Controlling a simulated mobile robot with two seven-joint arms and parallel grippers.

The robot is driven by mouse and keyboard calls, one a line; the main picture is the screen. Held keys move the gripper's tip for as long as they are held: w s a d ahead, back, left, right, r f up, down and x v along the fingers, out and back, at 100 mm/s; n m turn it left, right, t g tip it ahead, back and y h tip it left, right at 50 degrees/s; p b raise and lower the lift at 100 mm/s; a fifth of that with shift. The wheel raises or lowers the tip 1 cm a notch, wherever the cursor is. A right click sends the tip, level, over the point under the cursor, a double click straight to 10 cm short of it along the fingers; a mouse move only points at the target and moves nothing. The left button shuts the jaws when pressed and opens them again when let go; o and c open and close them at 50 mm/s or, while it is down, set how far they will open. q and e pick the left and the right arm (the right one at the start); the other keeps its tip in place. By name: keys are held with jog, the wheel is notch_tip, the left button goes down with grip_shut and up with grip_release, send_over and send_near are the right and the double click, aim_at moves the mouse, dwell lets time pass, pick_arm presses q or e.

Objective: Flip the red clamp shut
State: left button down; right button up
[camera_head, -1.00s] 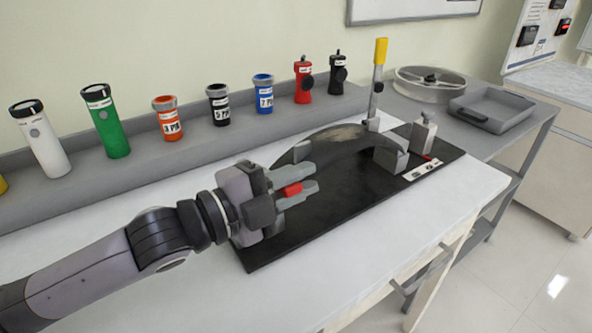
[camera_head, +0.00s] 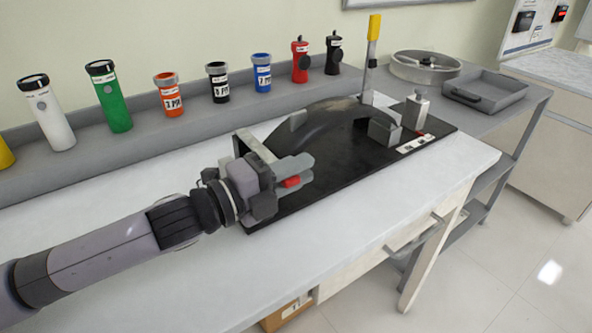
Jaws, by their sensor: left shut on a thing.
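My left gripper (camera_head: 297,175) comes in from the left and is shut on the red clamp (camera_head: 291,182), low at the near left end of the black base plate (camera_head: 345,183). Only a small red piece shows at the fingers; the rest of the clamp is hidden by the gripper. A dark curved part (camera_head: 325,122) arches over the plate behind the gripper. A grey block (camera_head: 384,127) stands at its right end. My right gripper is out of view.
A yellow-tipped upright lever (camera_head: 374,28) stands behind the plate's right end. Several bottles line the back ledge, including a green one (camera_head: 110,97). A grey tray (camera_head: 486,91) and a round wheel-like part (camera_head: 426,67) sit at right. The white bench front (camera_head: 300,250) is clear.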

pick_arm(q)
jog(key=shift+f, duration=0.2)
jog(key=c, duration=1.1)
grip_release()
jog(key=shift+v, duration=3.55)
